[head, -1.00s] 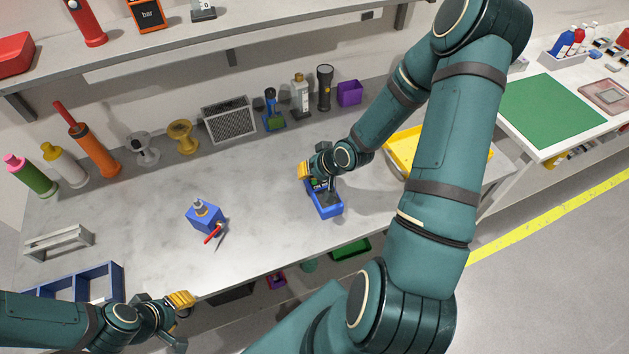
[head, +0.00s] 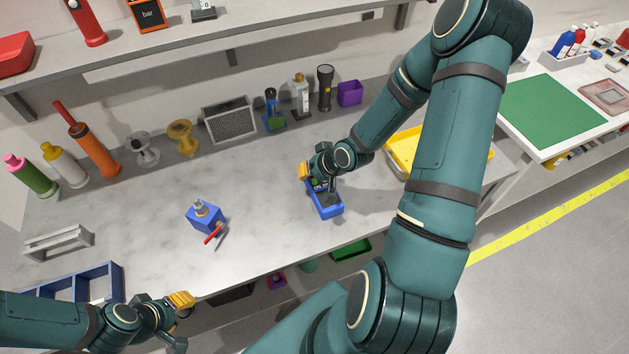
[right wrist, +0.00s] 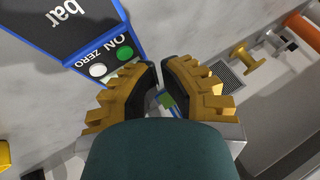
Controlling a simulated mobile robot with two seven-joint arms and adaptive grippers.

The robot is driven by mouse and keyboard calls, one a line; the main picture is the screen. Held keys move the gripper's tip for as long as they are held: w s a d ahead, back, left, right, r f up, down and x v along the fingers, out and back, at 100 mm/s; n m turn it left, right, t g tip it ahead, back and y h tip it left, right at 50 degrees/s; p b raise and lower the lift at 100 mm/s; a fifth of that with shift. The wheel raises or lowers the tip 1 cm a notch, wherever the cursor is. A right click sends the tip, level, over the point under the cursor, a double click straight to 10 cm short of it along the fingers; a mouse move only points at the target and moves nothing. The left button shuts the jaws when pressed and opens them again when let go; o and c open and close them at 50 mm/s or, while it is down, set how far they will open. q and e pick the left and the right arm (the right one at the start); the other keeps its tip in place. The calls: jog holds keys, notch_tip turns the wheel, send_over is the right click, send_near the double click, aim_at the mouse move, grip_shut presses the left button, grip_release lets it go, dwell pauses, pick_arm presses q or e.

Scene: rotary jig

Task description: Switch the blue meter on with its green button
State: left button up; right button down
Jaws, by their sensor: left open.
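The blue meter (head: 331,211) lies on the grey bench, right of its middle, under my right gripper (head: 305,172). In the right wrist view the meter (right wrist: 98,36) shows a dark "bar" screen. Its green ON button (right wrist: 125,53) and white ZERO button (right wrist: 97,70) sit beside the yellow fingers. My right gripper (right wrist: 160,68) has its fingertips nearly together with nothing between them. The tips appear just beside the green button; contact cannot be told. The screen shows no lit reading in the visible part. My left gripper (head: 184,300) is open and empty at the bench's front edge.
A blue box with a red handle (head: 205,216) stands left of the meter. A yellow tray (head: 402,150) is at the right, partly behind my arm. Bottles, a flashlight (head: 324,88) and a grey speaker-like box (head: 229,119) line the back. The bench between is clear.

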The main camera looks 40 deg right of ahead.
aim_at(309, 182)
jog(key=shift+f, duration=0.4)
jog(key=shift+f+b, duration=0.25)
jog(key=shift+b, duration=0.15)
dwell(0.4)
jog(key=shift+r+p, duration=0.7)
notch_tip(309, 182, up, 6)
jog(key=p, duration=0.5)
dwell(0.5)
